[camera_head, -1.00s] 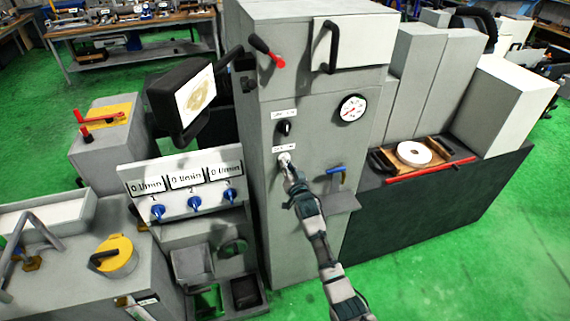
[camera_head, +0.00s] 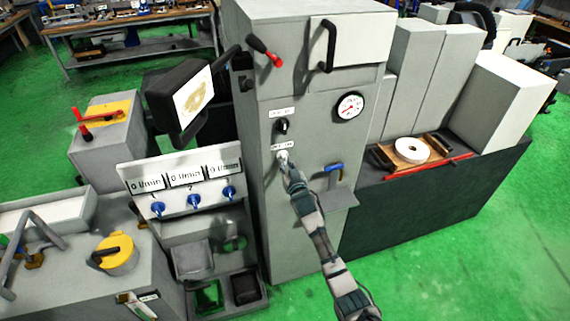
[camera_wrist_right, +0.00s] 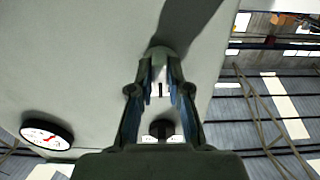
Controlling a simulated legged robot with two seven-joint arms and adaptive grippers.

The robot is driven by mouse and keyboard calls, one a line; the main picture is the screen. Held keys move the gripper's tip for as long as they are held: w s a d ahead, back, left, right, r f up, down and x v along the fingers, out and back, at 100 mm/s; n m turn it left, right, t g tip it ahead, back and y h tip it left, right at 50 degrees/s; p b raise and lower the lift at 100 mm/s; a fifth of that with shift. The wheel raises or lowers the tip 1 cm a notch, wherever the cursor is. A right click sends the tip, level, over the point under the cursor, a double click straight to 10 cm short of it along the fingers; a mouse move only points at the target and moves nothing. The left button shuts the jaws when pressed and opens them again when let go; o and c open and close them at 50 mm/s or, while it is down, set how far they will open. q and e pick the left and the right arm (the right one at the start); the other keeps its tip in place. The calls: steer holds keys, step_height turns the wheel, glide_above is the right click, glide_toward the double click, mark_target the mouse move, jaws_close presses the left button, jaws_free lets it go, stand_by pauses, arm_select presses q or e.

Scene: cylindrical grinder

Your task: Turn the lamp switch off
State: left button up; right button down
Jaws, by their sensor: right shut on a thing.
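A light-coloured round knob (camera_head: 282,156) sits on the front of the grey machine cabinet, under the lower of two small labels. My right gripper (camera_head: 286,164) is at this knob. In the right wrist view my right gripper (camera_wrist_right: 160,82) has its two fingers on either side of the pale knob (camera_wrist_right: 161,64), shut on it. A black rotary switch (camera_head: 282,127) sits just above, under the upper label (camera_head: 282,112); it also shows low in the right wrist view (camera_wrist_right: 161,128). I cannot read the labels clearly enough to tell which is the lamp switch. My left gripper is not in view.
A round gauge (camera_head: 349,107) and a blue-handled lever (camera_head: 334,169) are right of the knobs. A red-tipped lever (camera_head: 265,50) juts out above. A black monitor (camera_head: 183,98) and a panel with blue valves (camera_head: 194,201) stand left. Green floor is clear at lower right.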

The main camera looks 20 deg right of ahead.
steer(key=shift+d+r, duration=0.1)
steer(key=shift+r, duration=0.5)
steer(key=c, duration=1.2)
jaws_free()
steer(key=shift+o, duration=0.4)
steer(key=shift+f, duration=0.1)
steer(key=shift+s+f, duration=0.1)
steer(key=shift+f, duration=0.1)
steer(key=shift+s+f, duration=0.1)
steer(key=shift+s, duration=0.05)
steer(key=s, duration=1.1)
steer(key=shift+s+d, duration=0.2)
steer(key=shift+s, duration=0.1)
